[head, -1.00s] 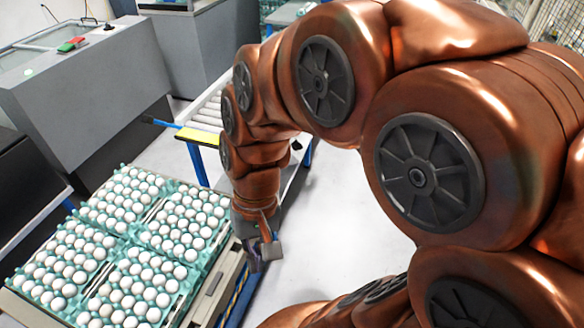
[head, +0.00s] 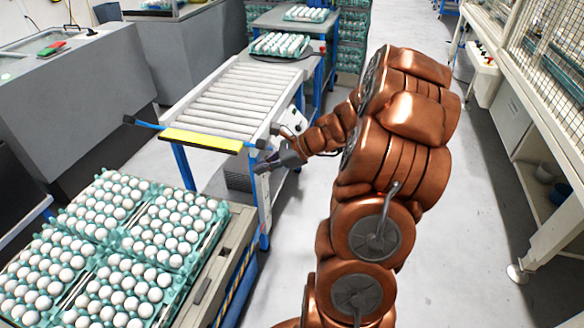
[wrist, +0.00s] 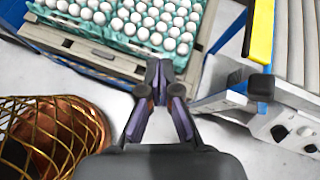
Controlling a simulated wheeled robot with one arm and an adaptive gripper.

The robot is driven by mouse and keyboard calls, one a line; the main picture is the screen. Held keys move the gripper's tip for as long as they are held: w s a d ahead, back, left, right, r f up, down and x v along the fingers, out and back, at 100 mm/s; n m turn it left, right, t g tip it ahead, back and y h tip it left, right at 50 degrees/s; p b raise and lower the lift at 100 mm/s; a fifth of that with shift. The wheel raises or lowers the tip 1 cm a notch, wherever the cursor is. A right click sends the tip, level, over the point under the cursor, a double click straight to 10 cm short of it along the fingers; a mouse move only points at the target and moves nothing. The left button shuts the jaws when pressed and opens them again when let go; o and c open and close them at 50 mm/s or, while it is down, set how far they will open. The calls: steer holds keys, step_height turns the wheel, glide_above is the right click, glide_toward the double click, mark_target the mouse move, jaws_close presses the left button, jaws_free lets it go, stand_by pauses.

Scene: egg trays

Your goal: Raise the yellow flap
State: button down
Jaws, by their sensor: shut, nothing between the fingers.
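The yellow flap (head: 201,140) is a long narrow strip along the near end of the roller conveyor (head: 232,95). A dark knob on a blue bar juts out at its left end, and another dark knob is at its right end. Part of the yellow flap (wrist: 262,32) also shows at the upper right of the wrist view. My gripper (head: 258,168) is shut and empty, just right of and below the flap's right end, beside the conveyor's side. In the wrist view my gripper (wrist: 158,70) points toward the egg trays, apart from the flap.
Teal egg trays (head: 112,238) full of white eggs lie on a stand at lower left, close to the flap. A white control box (wrist: 285,128) is on the conveyor's side. Grey machines (head: 75,100) stand at left. Floor right of my arm is clear, up to the caged shelving.

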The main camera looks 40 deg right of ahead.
mark_target(265, 149)
steer(key=d+f+m+t+h+b, duration=0.1)
steer(key=d+f+m+t+h, duration=0.3)
steer(key=d, duration=0.6)
steer(key=w+a+m+g+y+b, duration=0.1)
steer(key=w+a+y+b, duration=0.1)
steer(key=w, duration=0.6)
steer(key=a+b, duration=0.1)
steer(key=a, duration=0.1)
steer(key=shift+w+a+f, duration=0.25)
steer(key=shift+a+f, duration=0.05)
steer(key=w+d+p, duration=0.1)
steer(key=d+p, duration=0.1)
steer(key=d, duration=0.1)
steer(key=shift+w+r+p, duration=0.1)
steer(key=shift+w+p, duration=0.3)
steer(key=w+d+p, duration=0.5)
steer(key=d+p, duration=0.3)
steer(key=d, duration=0.1)
steer(key=shift+w+p, duration=0.25)
steer(key=shift+p, duration=0.05)
steer(key=shift+s+d, duration=0.1)
steer(key=shift+d, duration=0.05)
